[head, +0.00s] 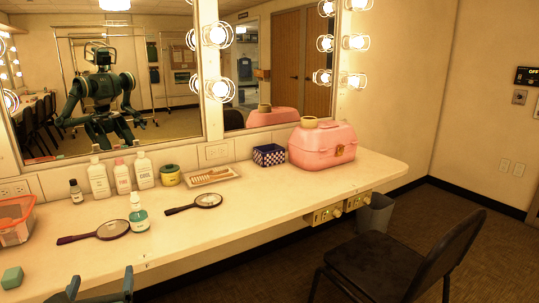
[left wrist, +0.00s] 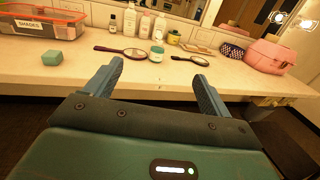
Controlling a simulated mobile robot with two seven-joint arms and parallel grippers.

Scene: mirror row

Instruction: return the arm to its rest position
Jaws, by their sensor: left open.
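My left gripper (head: 100,284) shows at the bottom left of the head view, in front of the counter's near edge. In the left wrist view the gripper (left wrist: 158,74) has its two blue-grey fingers spread apart, with nothing between them. The fingers point toward the counter (left wrist: 75,75), and its objects lie beyond the tips. My right gripper is not directly in view. My green body and arms are reflected in the mirror (head: 160,60).
A dark chair (head: 385,262) is at right.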

